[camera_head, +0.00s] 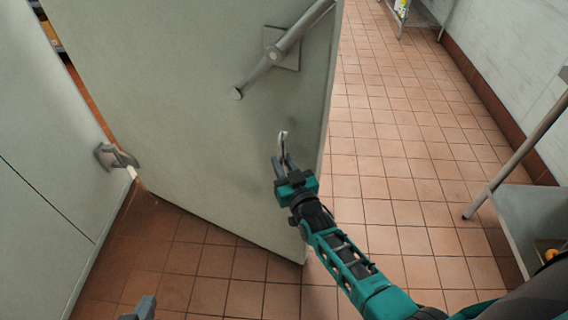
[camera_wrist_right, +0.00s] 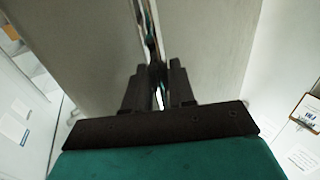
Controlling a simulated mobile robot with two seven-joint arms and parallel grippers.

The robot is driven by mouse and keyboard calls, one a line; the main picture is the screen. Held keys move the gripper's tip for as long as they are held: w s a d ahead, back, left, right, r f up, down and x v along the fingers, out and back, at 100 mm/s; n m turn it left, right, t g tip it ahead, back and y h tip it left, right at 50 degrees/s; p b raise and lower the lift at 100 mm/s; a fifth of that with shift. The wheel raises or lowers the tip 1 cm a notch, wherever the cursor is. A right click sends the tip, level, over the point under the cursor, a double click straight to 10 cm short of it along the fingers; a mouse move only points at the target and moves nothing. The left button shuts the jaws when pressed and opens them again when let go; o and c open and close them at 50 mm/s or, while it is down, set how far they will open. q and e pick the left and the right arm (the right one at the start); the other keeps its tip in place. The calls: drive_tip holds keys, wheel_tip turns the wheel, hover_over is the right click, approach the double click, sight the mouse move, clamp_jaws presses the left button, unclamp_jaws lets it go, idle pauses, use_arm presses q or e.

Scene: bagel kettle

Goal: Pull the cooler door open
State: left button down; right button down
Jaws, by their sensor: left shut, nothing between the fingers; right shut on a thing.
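The cooler door (camera_head: 200,110) is a large pale grey-green panel standing ajar, with a dark gap and red floor tiles showing at its left edge. A shiny metal handle (camera_head: 283,136) stands on its face near the right edge. My right gripper (camera_head: 284,158) is shut on this handle. In the right wrist view the fingers (camera_wrist_right: 158,88) close around the shiny vertical bar (camera_wrist_right: 150,25), in front of the door panel (camera_wrist_right: 80,50). My left gripper (camera_head: 143,307) shows only as a grey tip at the bottom edge; it is shut and empty, away from the door.
A diagonal metal bar (camera_head: 275,52) is mounted high on the door. A metal latch bracket (camera_head: 115,157) sits on the wall panel (camera_head: 45,160) at the left. Tiled floor (camera_head: 390,150) lies open to the right. A metal table or shelf (camera_head: 530,215) stands at the right edge.

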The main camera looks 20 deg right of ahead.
drive_tip(key=shift+w+a+r, duration=0.2)
drive_tip(key=shift+a, duration=0.3)
drive_tip(key=c, duration=1.1)
unclamp_jaws()
drive_tip(key=shift+a+f, duration=0.1)
drive_tip(key=shift+d, duration=0.2)
drive_tip(key=shift+s+f, duration=0.1)
drive_tip(key=shift+s, duration=0.05)
drive_tip(key=s+p, duration=0.1)
drive_tip(key=s, duration=1.1)
drive_tip(key=shift+s+d+p, duration=0.15)
drive_tip(key=shift+s+p, duration=0.15)
drive_tip(key=shift+p, duration=0.1)
drive_tip(key=s+g, duration=0.2)
drive_tip(key=s, duration=0.1)
drive_tip(key=s+f+n+g+y, duration=0.1)
drive_tip(key=s+g, duration=0.1)
drive_tip(key=s, duration=0.1)
drive_tip(key=s+n+g, duration=0.1)
drive_tip(key=s+g, duration=0.2)
drive_tip(key=s, duration=0.1)
drive_tip(key=shift+a+f+y, duration=0.2)
drive_tip(key=shift+a+y, duration=0.1)
drive_tip(key=shift+a, duration=0.1)
